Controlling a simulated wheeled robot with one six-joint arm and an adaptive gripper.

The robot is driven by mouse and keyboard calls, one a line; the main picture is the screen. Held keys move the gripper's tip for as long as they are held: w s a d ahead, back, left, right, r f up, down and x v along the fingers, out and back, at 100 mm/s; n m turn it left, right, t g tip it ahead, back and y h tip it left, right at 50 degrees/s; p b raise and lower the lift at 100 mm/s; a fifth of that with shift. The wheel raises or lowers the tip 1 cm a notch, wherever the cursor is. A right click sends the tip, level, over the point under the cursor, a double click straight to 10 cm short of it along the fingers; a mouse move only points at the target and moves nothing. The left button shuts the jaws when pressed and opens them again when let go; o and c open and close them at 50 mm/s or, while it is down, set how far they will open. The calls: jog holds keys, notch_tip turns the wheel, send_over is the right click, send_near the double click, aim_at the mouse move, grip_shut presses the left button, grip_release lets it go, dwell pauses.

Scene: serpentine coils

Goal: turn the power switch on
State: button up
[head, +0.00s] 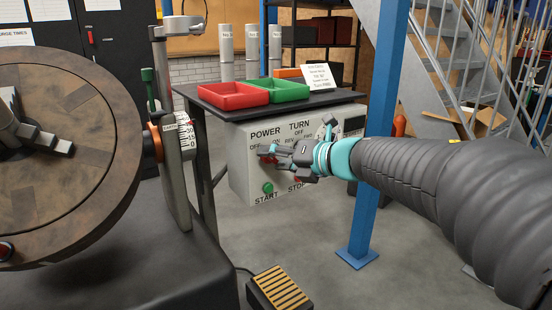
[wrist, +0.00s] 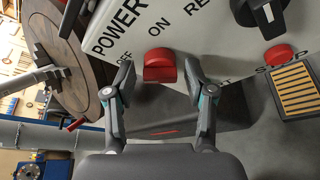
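The pale control box (head: 240,165) carries the labels POWER, TURN, START and STOP. The red power switch (wrist: 160,65) shows in the wrist view under the OFF and ON labels; in the head view my gripper partly covers it. My gripper (wrist: 158,70) is open, with one fingertip to the left of the red switch and one to the right. A gap shows on each side, and nothing is held. In the head view my gripper (head: 268,154) reaches to the front of the box from the right. Whether the fingertips touch the panel, I cannot tell.
A green START button (head: 268,188) and a red STOP button (wrist: 278,55) sit low on the panel. A black TURN knob (wrist: 265,14) is near. Red (head: 233,95) and green (head: 278,90) trays stand above. A blue post (head: 378,130) stands right of the box.

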grip_shut()
jog(key=shift+m, duration=0.3)
jog(key=m+y, duration=0.2)
jog(key=shift+d+f+m, duration=0.1)
jog(key=shift+f+m, duration=0.05)
jog(key=shift+m, duration=0.25)
jog(key=m, duration=0.2)
jog(key=m+y+b, duration=0.1)
jog(key=shift+f+m+y, duration=0.2)
jog(key=shift+m+y, duration=0.1)
jog(key=shift+m, duration=0.1)
jog(key=m+t+b, duration=0.1)
jog(key=m, duration=0.1)
jog(key=m+t+y+b, duration=0.1)
jog(key=m, duration=0.2)
jog(key=shift+f+m+b, duration=0.15)
jog(key=shift+m+b, duration=0.15)
jog(key=shift+b, duration=0.1)
jog(key=shift+m+t+b, duration=0.8)
jog(key=shift+m, duration=1.5)
